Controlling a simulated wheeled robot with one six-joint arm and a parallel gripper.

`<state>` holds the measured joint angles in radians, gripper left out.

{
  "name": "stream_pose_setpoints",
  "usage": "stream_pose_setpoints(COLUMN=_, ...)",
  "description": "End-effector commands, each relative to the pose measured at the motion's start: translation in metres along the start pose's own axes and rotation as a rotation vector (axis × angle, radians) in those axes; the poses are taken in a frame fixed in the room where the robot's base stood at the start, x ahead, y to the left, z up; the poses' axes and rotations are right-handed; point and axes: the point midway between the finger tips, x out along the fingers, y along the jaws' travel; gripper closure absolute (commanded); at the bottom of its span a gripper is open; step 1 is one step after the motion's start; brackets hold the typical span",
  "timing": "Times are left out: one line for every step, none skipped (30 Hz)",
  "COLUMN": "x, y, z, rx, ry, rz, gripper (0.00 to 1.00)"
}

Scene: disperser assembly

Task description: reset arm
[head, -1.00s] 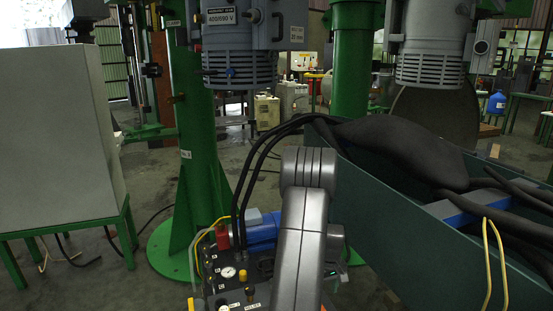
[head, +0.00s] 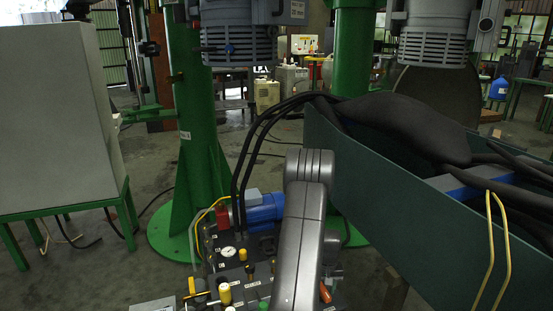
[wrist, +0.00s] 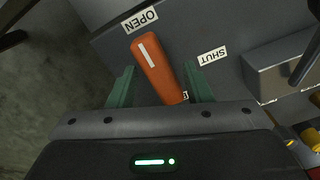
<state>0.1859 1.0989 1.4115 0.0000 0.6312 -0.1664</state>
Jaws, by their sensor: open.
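My gripper (wrist: 158,68) shows at the bottom of the wrist view with its two green fingers apart. An orange lever handle (wrist: 152,62) with a white stripe lies between the fingers, and its far end reaches past them. I see a gap on both sides of the handle near the tips. The labels OPEN (wrist: 140,20) and SHUT (wrist: 212,56) sit on the grey panel around the handle. In the head view, my grey arm stands over the control unit (head: 229,268), and the gripper itself is largely hidden there.
The control unit carries a gauge, knobs and a blue motor (head: 264,208). A dark green trough (head: 370,190) with black hoses runs along the right. A green column (head: 200,150) stands behind, and a grey cabinet (head: 55,120) is at the left.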

Motion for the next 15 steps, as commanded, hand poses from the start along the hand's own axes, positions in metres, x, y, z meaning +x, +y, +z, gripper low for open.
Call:
stream_pose_setpoints(x=-0.0001, y=0.0000, z=0.0000, rx=0.037, ry=0.000, rz=0.000, gripper=0.55)
stream_pose_setpoints(x=-0.0001, y=0.0000, z=0.0000, rx=0.062, ry=0.000, rz=0.000, gripper=0.55)
stream_pose_setpoints(x=-0.0001, y=0.0000, z=0.0000, rx=0.095, ry=0.000, rz=0.000, gripper=0.55)
stream_pose_setpoints(x=-0.0001, y=0.0000, z=0.0000, rx=0.119, ry=0.000, rz=0.000, gripper=0.55)
stream_pose_setpoints(x=-0.0001, y=0.0000, z=-0.0001, rx=0.142, ry=0.000, rz=0.000, gripper=0.55)
stream_pose_setpoints(x=-0.0001, y=0.0000, z=0.0000, rx=0.173, ry=0.000, rz=0.000, gripper=0.55)
stream_pose_setpoints(x=-0.0001, y=0.0000, z=-0.0001, rx=0.195, ry=0.000, rz=0.000, gripper=0.55)
stream_pose_setpoints(x=-0.0001, y=0.0000, z=-0.0001, rx=0.217, ry=0.000, rz=0.000, gripper=0.55)
stream_pose_setpoints(x=-0.0001, y=0.0000, z=-0.0001, rx=0.243, ry=0.000, rz=0.000, gripper=0.55)
stream_pose_setpoints(x=-0.0001, y=0.0000, z=-0.0001, rx=0.261, ry=0.000, rz=0.000, gripper=0.55)
stream_pose_setpoints(x=-0.0001, y=0.0000, z=-0.0001, rx=0.279, ry=0.000, rz=0.000, gripper=0.55)
stream_pose_setpoints(x=-0.0001, y=0.0000, z=-0.0001, rx=0.299, ry=0.000, rz=0.000, gripper=0.55)
stream_pose_setpoints(x=-0.0001, y=0.0000, z=-0.0001, rx=0.312, ry=0.000, rz=0.000, gripper=0.55)
stream_pose_setpoints(x=-0.0001, y=0.0000, z=-0.0001, rx=0.324, ry=0.000, rz=0.000, gripper=0.55)
stream_pose_setpoints(x=-0.0001, y=0.0000, z=-0.0001, rx=0.338, ry=0.000, rz=0.000, gripper=0.55)
